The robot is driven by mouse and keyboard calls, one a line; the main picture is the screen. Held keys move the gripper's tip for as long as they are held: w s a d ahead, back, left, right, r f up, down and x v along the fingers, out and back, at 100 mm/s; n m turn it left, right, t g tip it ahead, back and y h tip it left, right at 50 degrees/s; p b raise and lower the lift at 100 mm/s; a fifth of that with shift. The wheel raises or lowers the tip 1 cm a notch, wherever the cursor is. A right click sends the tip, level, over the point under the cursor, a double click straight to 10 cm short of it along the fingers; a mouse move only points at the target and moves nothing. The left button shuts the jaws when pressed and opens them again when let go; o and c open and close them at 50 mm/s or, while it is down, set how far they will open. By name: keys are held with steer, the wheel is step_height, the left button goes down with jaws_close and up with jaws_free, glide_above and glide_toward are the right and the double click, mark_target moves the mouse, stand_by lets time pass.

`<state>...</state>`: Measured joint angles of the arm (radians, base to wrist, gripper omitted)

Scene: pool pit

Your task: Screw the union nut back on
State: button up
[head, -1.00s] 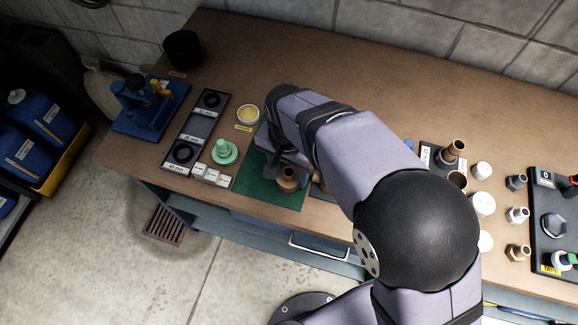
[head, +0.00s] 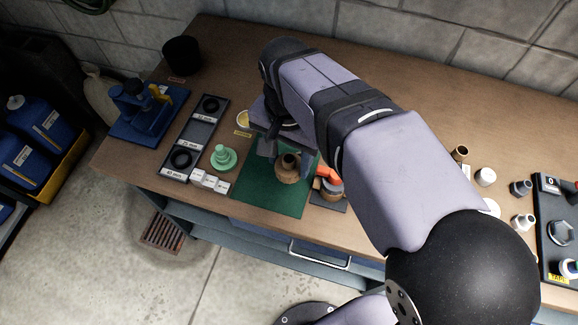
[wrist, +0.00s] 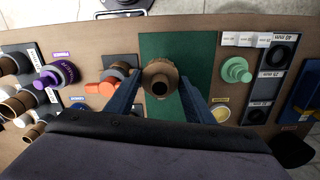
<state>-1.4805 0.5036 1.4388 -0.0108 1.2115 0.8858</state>
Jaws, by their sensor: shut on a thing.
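A brown round fitting with a dark open top (head: 288,171), which I take to be the union nut's assembly, is over the green mat (head: 262,193). In the wrist view the brown piece (wrist: 159,68) sits between the two blue-grey fingers of my gripper (wrist: 161,84), its opening facing the camera. My gripper is shut on it. In the head view my wrist covers part of the gripper, and only one finger shows clearly beside the brown piece. I cannot tell where the nut and the part under it meet, or whether the piece touches the mat.
Close by on the right is an orange-handled part (head: 328,174) on a dark plate. A green stepped fitting (head: 223,157), white boxes (head: 209,181) and a ring tray (head: 201,134) lie left. A yellow dish (wrist: 221,113) is near one finger. Several fittings stand right.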

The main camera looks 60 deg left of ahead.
steer(key=shift+r, duration=0.45)
steer(key=shift+w+a+r+p, duration=0.2)
steer(key=shift+w+p, duration=0.1)
steer(key=shift+p, duration=0.1)
steer(key=w+a+p, duration=0.2)
steer(key=w+p, duration=0.5)
steer(key=w, duration=0.2)
steer(key=w+a+p, duration=0.2)
steer(key=w+p, duration=0.5)
steer(key=w, duration=0.2)
steer(key=shift+r, duration=0.45)
steer(key=shift+f, duration=0.1)
steer(key=shift+f+b, duration=1.35)
steer(key=shift+f, duration=0.25)
steer(key=shift+f+b, duration=1.1)
steer(key=shift+f, duration=1.5)
stand_by(0.6)
